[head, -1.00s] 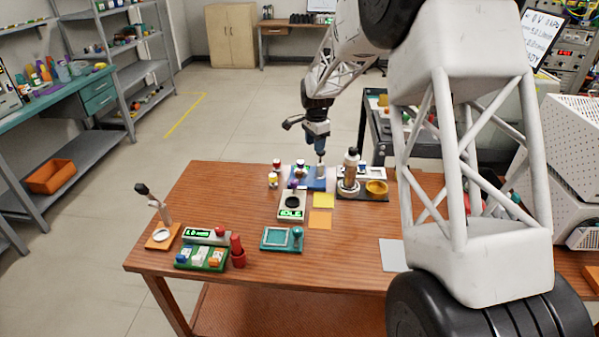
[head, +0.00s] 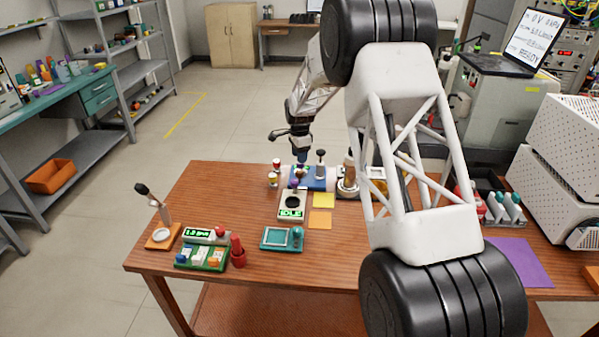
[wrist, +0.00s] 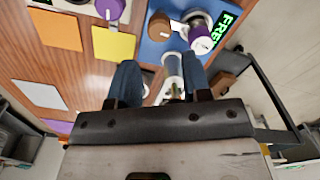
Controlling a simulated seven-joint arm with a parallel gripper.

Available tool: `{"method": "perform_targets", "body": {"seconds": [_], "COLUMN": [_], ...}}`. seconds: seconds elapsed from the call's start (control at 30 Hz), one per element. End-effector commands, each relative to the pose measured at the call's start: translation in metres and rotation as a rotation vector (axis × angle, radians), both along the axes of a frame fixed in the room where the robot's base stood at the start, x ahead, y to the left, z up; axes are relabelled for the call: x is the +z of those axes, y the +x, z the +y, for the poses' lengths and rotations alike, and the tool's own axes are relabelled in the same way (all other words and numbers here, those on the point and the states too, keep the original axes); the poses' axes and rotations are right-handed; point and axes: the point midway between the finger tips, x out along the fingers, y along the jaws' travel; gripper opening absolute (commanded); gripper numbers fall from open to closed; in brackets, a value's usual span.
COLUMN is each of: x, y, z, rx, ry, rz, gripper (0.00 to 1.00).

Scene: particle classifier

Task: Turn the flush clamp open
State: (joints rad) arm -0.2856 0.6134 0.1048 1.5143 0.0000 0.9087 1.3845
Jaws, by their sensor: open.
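A blue fixture (head: 322,184) stands at the back of the wooden table, with a grey upright post with a dark top (head: 320,163) on it. I cannot tell for sure which part is the flush clamp. My gripper (head: 302,161) is open above the left part of the fixture, left of the post. In the wrist view, my blue fingers (wrist: 160,84) are apart, with a pale cylinder between and beyond them. The blue fixture (wrist: 155,50) also carries a purple-topped knob (wrist: 201,36) and a green display (wrist: 223,27) reading "FRE", cut off. Contact is unclear.
An IDLE device (head: 292,207) stands in front of the fixture. Yellow (head: 323,200) and orange (head: 320,219) pads lie beside it. My arm hides part of the table's right side.

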Motion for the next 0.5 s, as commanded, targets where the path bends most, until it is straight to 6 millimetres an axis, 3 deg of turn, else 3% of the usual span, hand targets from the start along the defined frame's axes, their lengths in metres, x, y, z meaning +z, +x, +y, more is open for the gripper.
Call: {"method": "perform_targets", "body": {"seconds": [0.27,0.5], "x": [-0.013,-0.04], "y": [0.0,-0.001], "z": [0.0,0.0], "rx": [0.0,0.0], "ry": [-0.001,-0.001], "rz": [0.003,0.003], "gripper": [0.44,0.44]}}
